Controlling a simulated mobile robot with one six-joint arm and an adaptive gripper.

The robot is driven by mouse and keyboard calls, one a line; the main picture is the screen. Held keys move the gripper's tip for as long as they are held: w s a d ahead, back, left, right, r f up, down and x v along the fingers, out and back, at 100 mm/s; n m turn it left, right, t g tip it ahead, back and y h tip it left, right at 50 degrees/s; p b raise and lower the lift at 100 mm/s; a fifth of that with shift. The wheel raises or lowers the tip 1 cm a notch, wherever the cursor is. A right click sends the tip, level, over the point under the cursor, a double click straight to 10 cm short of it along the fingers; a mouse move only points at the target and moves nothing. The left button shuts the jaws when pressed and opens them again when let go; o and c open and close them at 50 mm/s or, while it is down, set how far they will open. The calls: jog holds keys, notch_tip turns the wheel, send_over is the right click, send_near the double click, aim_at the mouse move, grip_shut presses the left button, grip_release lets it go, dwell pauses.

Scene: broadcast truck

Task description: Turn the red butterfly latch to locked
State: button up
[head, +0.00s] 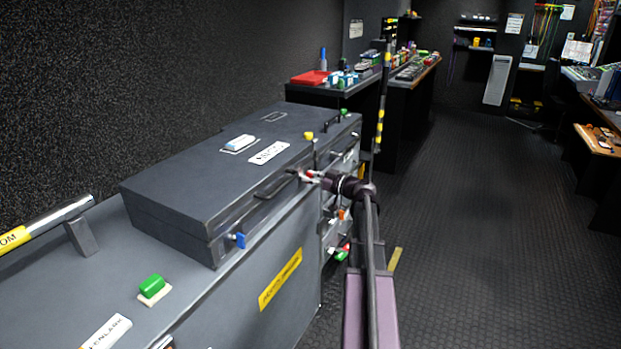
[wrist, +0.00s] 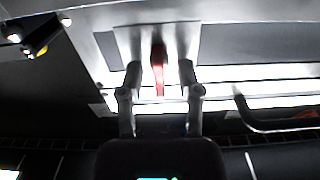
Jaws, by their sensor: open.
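The red butterfly latch (wrist: 158,68) shows in the wrist view on a pale metal plate, its narrow wing pointing toward my gripper. My gripper (wrist: 159,76) is open, with one finger on each side of the red wing and a visible gap on both sides. In the head view my gripper (head: 304,176) is at the front face of the dark grey case, beside its handle. A small bit of red (head: 310,174) shows there, but my gripper hides most of the latch.
The dark grey case (head: 190,180) carries a blue latch (head: 236,240), a yellow latch (head: 308,136) and a handle (head: 272,187), which also shows right of my gripper in the wrist view (wrist: 262,123). A green button (head: 152,285) sits in front. Open floor (head: 460,230) lies right.

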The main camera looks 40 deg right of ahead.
grip_shut()
